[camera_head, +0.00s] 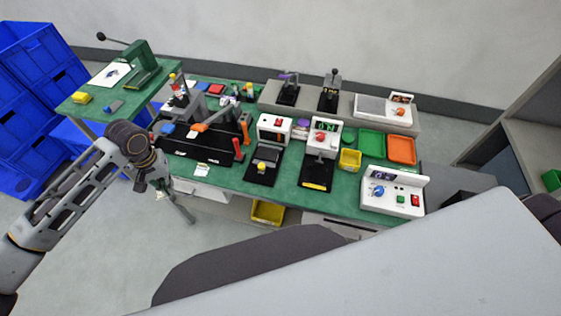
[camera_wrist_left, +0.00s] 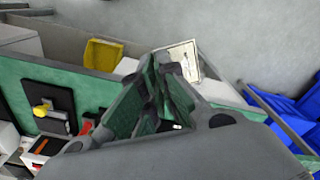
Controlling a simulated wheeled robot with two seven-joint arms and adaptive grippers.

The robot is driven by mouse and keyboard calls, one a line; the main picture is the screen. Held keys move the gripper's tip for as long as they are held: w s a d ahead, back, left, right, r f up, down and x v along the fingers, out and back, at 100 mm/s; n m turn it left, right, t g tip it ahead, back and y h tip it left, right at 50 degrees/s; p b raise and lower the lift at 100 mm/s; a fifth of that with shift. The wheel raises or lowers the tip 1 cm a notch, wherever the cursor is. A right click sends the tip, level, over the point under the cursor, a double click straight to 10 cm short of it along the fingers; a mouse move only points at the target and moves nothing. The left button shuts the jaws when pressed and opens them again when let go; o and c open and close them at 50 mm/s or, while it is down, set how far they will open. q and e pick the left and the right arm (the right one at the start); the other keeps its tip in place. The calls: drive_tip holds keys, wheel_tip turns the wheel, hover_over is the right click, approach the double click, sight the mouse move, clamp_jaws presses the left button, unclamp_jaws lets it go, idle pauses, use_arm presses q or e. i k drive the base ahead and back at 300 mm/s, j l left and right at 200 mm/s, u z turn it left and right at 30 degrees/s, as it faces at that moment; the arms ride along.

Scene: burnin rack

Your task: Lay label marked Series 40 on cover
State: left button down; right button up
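My left gripper (camera_head: 160,190) hangs in front of the green workbench's left part, over the floor. In the left wrist view its fingers (camera_wrist_left: 165,62) come together at the tips on a small pale card-like label (camera_wrist_left: 184,60). The label is tilted, and its print is too small to read. It shows as a pale speck under the fingertips in the head view. Another small white label or card (camera_head: 201,170) lies on the bench's front edge. I cannot tell which object is the cover. My right gripper is not in view.
The green bench (camera_head: 232,178) carries a black mat (camera_head: 190,148), presses, white instruments (camera_head: 395,192), a yellow bin (camera_head: 350,159), and green and orange trays (camera_head: 401,150). A yellow bin (camera_head: 267,212) sits below. Blue crates (camera_head: 38,100) stand left. My grey body blocks the lower right.

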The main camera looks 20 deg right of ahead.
sight(268, 153)
drive_tip(key=k+l+z, duration=0.15)
drive_tip(key=l, duration=0.25)
drive_tip(key=l+z, duration=0.1)
drive_tip(key=l, duration=0.3)
drive_tip(key=i+l+z, duration=0.1)
drive_tip(key=l, duration=0.2)
drive_tip(key=i+l+z, duration=0.1)
drive_tip(key=l, duration=0.25)
